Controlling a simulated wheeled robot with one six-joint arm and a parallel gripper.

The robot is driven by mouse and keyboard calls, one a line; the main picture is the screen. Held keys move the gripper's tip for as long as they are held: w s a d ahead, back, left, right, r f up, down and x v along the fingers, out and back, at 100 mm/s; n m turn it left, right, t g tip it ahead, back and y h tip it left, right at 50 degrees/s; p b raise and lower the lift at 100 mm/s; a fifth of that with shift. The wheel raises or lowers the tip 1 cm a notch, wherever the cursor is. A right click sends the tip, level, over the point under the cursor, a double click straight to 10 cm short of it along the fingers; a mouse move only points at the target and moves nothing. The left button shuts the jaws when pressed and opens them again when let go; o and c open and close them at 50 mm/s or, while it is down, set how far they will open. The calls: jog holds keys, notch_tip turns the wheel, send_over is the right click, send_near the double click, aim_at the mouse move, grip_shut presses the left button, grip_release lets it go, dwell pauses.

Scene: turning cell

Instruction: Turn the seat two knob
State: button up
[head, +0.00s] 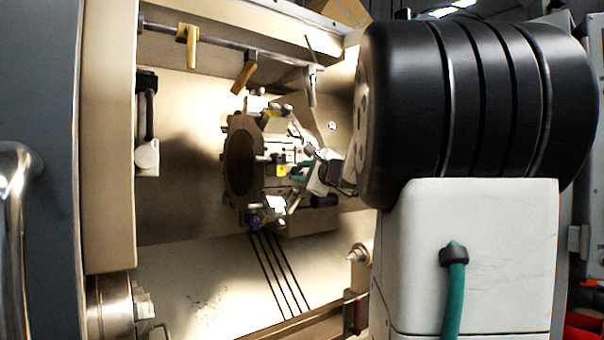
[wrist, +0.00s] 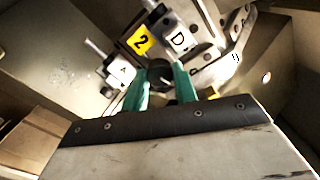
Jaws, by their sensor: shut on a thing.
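The seat two knob (wrist: 160,73) is a dark round knob on the turret, beside a yellow plate marked 2 (wrist: 141,41) in the wrist view. My gripper (wrist: 159,83) has two green fingers, one on each side of the knob, and is shut on it. In the head view my gripper (head: 298,168) reaches in from the right to the near side of the turret (head: 241,164). There the knob is too small and covered to make out. The fingers hide part of the knob in the wrist view, so its turn angle cannot be told.
A block marked D (wrist: 180,40) stands close above the knob, and a block marked A (wrist: 122,71) is to the left. Several tool holders surround the turret. A rail with yellow hooks (head: 187,45) crosses the top of the machine. The slotted floor (head: 215,290) below is open.

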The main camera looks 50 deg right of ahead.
jog(key=shift+m, duration=1.1)
jog(key=o, duration=1)
jog(key=shift+c, duration=0.2)
jog(key=v, duration=0.7)
jog(key=shift+s, duration=0.4)
jog(key=shift+a, duration=0.1)
